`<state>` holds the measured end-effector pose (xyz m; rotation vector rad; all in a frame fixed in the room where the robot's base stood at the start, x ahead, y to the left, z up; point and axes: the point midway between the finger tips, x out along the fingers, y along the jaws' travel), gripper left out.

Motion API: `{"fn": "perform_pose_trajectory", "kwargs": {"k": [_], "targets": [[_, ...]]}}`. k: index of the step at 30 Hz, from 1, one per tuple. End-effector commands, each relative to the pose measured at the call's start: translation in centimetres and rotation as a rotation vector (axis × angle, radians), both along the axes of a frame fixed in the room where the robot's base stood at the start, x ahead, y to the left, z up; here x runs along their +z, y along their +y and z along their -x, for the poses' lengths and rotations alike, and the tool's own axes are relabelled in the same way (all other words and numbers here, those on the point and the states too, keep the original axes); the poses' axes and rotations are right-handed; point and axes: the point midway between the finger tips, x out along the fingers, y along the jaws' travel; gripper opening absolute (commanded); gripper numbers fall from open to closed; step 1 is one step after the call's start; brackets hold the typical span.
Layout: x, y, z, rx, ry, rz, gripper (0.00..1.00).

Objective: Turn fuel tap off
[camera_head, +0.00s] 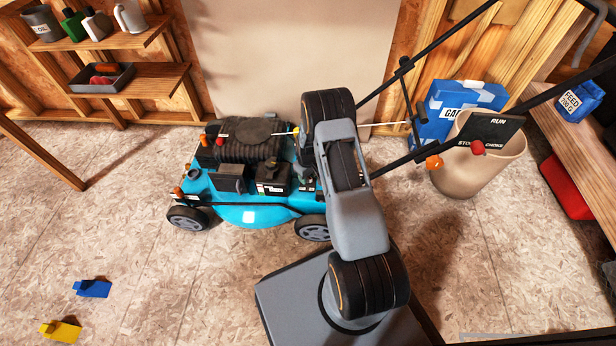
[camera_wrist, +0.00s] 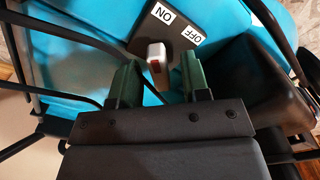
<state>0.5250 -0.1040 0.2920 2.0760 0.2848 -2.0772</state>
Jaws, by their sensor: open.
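I cannot tell which label the lever points to. My gripper (camera_wrist: 160,78) has two green fingers, open, one on each side of the lever, with visible gaps to both. The teal mower (camera_head: 250,212) stands on the floor in the head view. My arm hides the gripper and the tap there.
The mower's black handle bars (camera_head: 425,40) rise to the right, with a RUN/STOP/CHOKE panel (camera_head: 488,132). A beige bin (camera_head: 478,168) and a blue-and-white box (camera_head: 434,112) stand there. Blue (camera_head: 93,288) and yellow (camera_head: 62,331) pieces lie at lower left. The left floor is otherwise mostly clear.

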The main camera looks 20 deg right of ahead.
Motion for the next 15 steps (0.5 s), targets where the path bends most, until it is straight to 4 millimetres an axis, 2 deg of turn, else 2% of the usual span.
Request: {"fn": "perform_pose_trajectory", "kwargs": {"k": [8, 15], "targets": [[-0.06, -0.02, -0.01, 0.000, 0.000, 0.000, 0.43], [-0.04, -0.01, -0.01, 0.000, 0.000, 0.000, 0.21]]}}
